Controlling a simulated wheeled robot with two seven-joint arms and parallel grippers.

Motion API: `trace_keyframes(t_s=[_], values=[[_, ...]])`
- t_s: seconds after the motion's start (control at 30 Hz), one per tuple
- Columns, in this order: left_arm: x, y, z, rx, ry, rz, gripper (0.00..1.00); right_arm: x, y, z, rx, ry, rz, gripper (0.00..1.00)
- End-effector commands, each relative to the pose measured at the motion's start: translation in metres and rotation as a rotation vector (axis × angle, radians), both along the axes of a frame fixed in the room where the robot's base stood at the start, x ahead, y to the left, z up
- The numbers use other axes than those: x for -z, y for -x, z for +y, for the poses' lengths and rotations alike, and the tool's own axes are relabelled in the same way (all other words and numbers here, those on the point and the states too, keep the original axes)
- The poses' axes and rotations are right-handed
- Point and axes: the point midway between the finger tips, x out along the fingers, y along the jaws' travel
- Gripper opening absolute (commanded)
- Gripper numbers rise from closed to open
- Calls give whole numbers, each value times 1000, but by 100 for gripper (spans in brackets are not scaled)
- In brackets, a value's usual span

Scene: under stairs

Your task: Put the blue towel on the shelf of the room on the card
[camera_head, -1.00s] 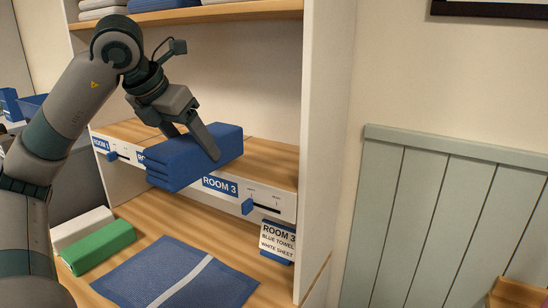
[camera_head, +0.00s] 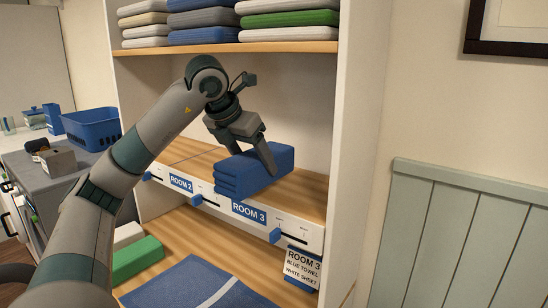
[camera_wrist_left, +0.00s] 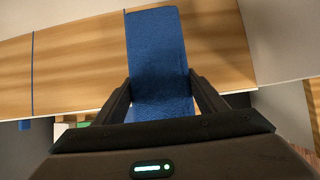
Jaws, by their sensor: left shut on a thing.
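The folded blue towel (camera_head: 255,170) is at the ROOM 3 part of the wooden shelf (camera_head: 308,192), above its front edge. My left gripper (camera_head: 262,155) is shut on the towel. In the left wrist view, the towel (camera_wrist_left: 158,60) lies between the two fingers of my left gripper (camera_wrist_left: 160,100), over the shelf board (camera_wrist_left: 85,60). I cannot tell if its underside touches the board. My right gripper is not in view.
The ROOM 3 label (camera_head: 249,212) and ROOM 2 label (camera_head: 181,184) are on the shelf front, with blue sliders beside them. Folded linens (camera_head: 205,20) fill the upper shelf. A green folded cloth (camera_head: 137,259) and a blue mat (camera_head: 190,285) lie on the counter below. A blue basket (camera_head: 92,128) stands at left.

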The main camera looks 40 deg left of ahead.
Motion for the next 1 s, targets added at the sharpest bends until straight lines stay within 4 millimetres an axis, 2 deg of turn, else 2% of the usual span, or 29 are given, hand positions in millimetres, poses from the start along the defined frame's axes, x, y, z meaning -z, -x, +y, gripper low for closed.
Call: trace_keyframes(t_s=[0.03,0.2,0.33,0.47,0.8,0.93,1.0], values=[[-5,-12,1,0,5,1,25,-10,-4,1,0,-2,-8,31],[-5,-47,5,-1,3,1,25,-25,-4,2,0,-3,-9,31],[-3,-65,8,-1,2,0,25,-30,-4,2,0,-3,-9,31],[-1,-72,9,-1,2,0,25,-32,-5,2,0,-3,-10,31],[-1,-74,9,0,1,-1,25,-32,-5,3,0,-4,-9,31],[-3,-83,10,1,1,-1,25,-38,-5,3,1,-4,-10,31],[5,-82,11,-1,-1,2,25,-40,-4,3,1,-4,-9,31]])
